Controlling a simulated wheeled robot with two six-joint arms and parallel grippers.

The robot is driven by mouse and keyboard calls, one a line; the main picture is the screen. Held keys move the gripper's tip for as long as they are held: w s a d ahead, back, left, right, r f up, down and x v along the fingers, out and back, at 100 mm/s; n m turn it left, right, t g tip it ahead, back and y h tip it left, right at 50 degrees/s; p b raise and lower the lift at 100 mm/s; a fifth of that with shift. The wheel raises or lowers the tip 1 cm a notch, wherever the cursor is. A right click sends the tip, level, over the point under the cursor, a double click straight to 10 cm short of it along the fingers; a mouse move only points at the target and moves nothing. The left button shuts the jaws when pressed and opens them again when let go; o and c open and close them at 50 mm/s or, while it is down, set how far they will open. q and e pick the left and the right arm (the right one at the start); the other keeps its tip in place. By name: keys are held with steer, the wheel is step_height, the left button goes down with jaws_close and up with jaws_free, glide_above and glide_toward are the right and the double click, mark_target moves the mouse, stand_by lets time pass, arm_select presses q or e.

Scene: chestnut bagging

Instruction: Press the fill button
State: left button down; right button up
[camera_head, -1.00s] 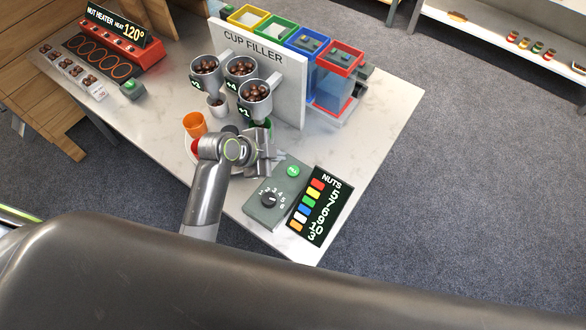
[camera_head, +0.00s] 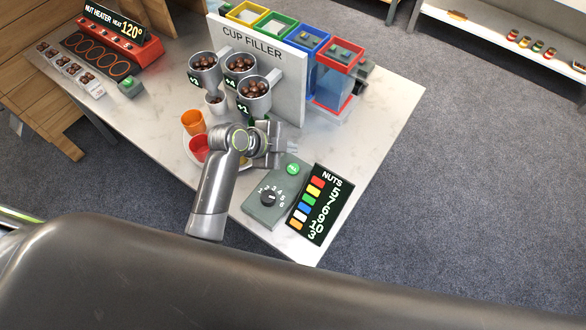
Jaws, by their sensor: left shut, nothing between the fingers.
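The green round button (camera_head: 293,169) sits at the top of a grey control box (camera_head: 259,213) near the table's front right. The box also has a black dial (camera_head: 268,198) with numbers around it. My left gripper (camera_head: 291,147) is shut and empty. In the picture its tips lie just above the green button and do not cover it; I cannot tell the height gap. My right gripper is not in view.
The cup filler panel (camera_head: 290,78) with several chestnut-filled hoppers (camera_head: 254,90) stands behind the gripper. Orange (camera_head: 193,121) and red (camera_head: 199,147) cups stand left of my arm. A nuts display (camera_head: 319,205) adjoins the box. Clear tabletop (camera_head: 385,115) lies right.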

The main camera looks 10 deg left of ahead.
mark_target(289, 170)
arm_select(q)
step_height(289, 170, down, 7)
steer(key=b, duration=0.5)
steer(key=shift+r, duration=0.15)
steer(key=shift+f+b, duration=0.35)
steer(key=shift+b, duration=0.05)
stand_by(1.3)
steer(key=shift+f, duration=0.4)
steer(key=shift+f+b, duration=0.4)
stand_by(0.5)
steer(key=shift+r, duration=0.15)
steer(key=shift+r+p, duration=0.7)
steer(key=shift+p, duration=0.1)
steer(key=shift+r, duration=0.1)
